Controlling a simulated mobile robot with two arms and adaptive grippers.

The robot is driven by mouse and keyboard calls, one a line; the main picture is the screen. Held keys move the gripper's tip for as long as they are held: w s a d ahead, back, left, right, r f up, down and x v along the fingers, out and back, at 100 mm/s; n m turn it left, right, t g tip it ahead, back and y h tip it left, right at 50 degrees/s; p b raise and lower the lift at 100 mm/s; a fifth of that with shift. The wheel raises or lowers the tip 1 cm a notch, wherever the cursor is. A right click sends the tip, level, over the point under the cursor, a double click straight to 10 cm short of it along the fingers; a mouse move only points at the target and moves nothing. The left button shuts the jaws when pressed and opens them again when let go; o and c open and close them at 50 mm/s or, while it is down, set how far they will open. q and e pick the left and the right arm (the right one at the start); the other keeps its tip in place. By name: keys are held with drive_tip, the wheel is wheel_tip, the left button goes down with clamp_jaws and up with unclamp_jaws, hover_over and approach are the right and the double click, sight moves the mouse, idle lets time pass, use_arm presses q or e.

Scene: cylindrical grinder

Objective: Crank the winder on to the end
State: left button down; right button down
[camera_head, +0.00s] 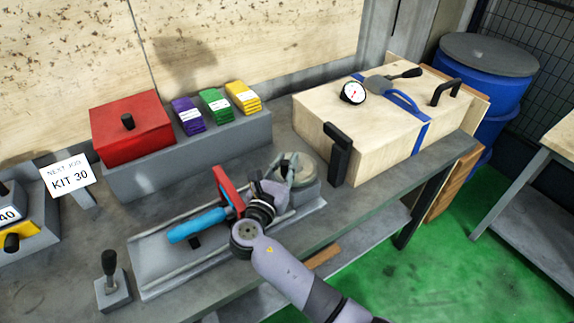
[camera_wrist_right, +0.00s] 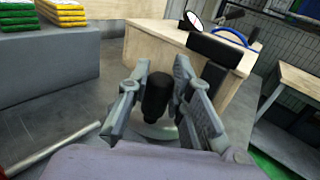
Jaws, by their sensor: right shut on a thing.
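The winder is a round grey-green disc (camera_head: 305,172) at the right end of a long grey machine bed (camera_head: 160,262) on the bench. A black upright crank knob (camera_wrist_right: 157,97) stands on it. My right gripper (camera_head: 287,165) reaches over the disc from the front. In the wrist view the two fingers of this gripper (camera_wrist_right: 160,85) stand on either side of the knob, shut on it. The fingers and wrist hide part of the disc and knob in the head view. My left gripper is in neither view.
A blue cylinder (camera_head: 198,226) and a red plate (camera_head: 228,190) sit on the bed, close left of my wrist. A wooden box (camera_head: 375,145) with a black upright bracket (camera_head: 339,160) stands to the right. A grey shelf block (camera_head: 190,157) is behind.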

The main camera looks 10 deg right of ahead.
drive_tip(key=shift+r, duration=0.15)
drive_tip(key=c, duration=1.8)
unclamp_jaws()
drive_tip(key=shift+w, duration=0.1)
drive_tip(key=o, duration=0.4)
drive_tip(key=shift+a, duration=0.15)
wheel_tip(320, 180, up, 10)
drive_tip(key=shift+f, duration=0.1)
drive_tip(key=shift+f, duration=0.1)
